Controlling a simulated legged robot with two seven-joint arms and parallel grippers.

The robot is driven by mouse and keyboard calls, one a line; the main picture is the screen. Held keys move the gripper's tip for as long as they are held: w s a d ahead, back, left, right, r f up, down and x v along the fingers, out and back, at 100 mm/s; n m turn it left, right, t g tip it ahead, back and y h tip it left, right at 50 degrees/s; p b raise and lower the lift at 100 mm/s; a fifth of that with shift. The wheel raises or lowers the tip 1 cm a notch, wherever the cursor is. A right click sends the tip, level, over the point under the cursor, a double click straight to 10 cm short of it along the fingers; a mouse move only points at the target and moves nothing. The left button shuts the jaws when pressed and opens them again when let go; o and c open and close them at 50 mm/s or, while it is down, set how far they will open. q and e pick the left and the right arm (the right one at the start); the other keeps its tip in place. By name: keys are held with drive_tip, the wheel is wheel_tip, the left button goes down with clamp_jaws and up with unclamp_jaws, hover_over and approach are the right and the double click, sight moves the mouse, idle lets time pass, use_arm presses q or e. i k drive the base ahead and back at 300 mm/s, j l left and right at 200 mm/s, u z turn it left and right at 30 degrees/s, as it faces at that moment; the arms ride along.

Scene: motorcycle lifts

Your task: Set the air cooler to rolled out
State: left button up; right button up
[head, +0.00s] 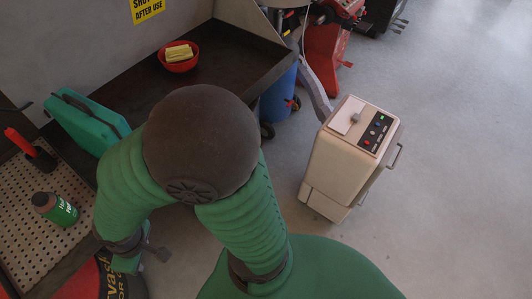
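The air cooler (338,167) is a beige upright box on the grey floor, right of centre. Its top has a dark control panel with small coloured buttons and a pale plate with a grey knob. A thin metal handle sticks out on its right side. My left arm bends across the middle of the view, well left of the cooler. Part of what looks like my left gripper (142,256) shows below the wrist at the lower left, and its fingers are too hidden to read. My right gripper is out of view.
A dark workbench (225,68) holds a red bowl (180,64) with yellow items and a teal case (88,122). A perforated board (22,222) carries a dark green bottle (55,208). A blue bin (279,96) stands behind the cooler. Floor (450,190) right of it is clear.

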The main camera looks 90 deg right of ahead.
sight(341, 168)
drive_tip(key=k+j+z, duration=0.1)
drive_tip(key=z, duration=0.3)
drive_tip(key=k+z, duration=0.5)
drive_tip(key=z, duration=0.25)
drive_tip(key=k+z, duration=0.2)
drive_tip(key=z, duration=0.2)
